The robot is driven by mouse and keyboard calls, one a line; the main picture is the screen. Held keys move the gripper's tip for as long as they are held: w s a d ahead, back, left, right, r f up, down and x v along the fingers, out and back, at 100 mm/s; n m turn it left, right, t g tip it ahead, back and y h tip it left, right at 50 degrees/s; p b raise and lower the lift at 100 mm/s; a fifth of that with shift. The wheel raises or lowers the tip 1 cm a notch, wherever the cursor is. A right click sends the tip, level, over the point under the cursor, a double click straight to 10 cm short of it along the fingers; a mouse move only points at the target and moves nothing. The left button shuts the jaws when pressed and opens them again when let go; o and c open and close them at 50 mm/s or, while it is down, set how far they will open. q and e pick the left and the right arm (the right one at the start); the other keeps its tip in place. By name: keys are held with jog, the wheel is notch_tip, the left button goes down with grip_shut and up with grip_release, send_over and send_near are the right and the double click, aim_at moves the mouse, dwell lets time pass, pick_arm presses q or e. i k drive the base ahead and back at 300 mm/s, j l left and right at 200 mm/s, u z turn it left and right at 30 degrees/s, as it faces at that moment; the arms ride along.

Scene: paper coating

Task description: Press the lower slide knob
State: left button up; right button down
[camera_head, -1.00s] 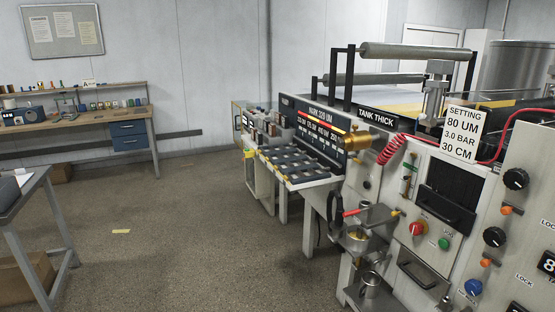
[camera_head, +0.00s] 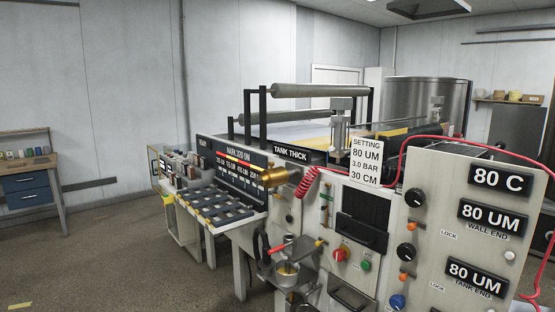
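The machine's control panel (camera_head: 455,170) stands at the right. A column of knobs runs down its left part: an upper black knob (camera_head: 414,197), a small orange knob (camera_head: 409,223), a lower black knob (camera_head: 406,251), a lower small orange knob (camera_head: 403,277) and a blue knob (camera_head: 397,301) near the bottom edge. I cannot tell which one is the lower slide knob. Neither of my grippers is in view.
A setting card (camera_head: 366,161) reads 80 UM, 3.0 BAR, 30 CM. Displays show 80 C (camera_head: 501,180) and 80 UM (camera_head: 492,218). A red hose (camera_head: 470,143) loops over the panel. Floor (camera_head: 120,262) at the left is clear.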

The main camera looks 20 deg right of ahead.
aim_at(402, 278)
jog(key=k+z, duration=0.1)
jog(key=z, duration=0.3)
jog(key=l+z, duration=0.1)
jog(key=z, duration=0.35)
jog(key=k+z, duration=0.1)
jog(key=z, duration=0.3)
